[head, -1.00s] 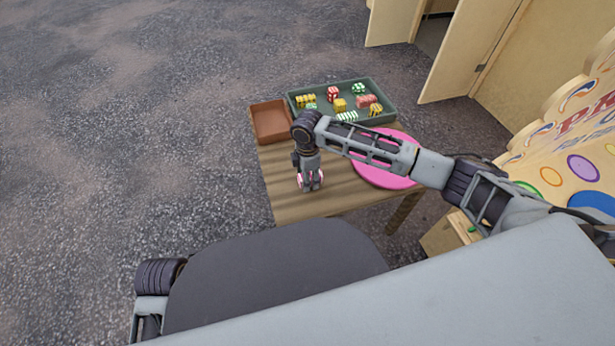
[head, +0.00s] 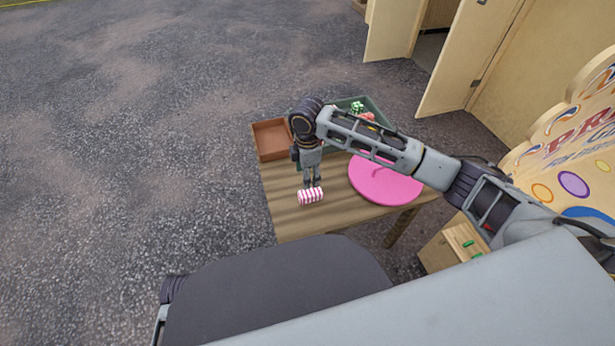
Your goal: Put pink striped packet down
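The pink striped packet (head: 311,196) lies on its side on the wooden table (head: 285,220), near its left front part. It is pink and white, and its full length shows. My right gripper (head: 312,183) points down just above and behind the packet. Its two fingers show with a small gap between them and nothing held; whether a fingertip still touches the packet is hard to tell. My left gripper is out of view.
A brown open box (head: 271,140) stands at the back left of the table. A green-grey tray (head: 380,112) with sweets is partly hidden behind my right arm. A round pink board (head: 385,185) lies to the right. Bare table surrounds the packet.

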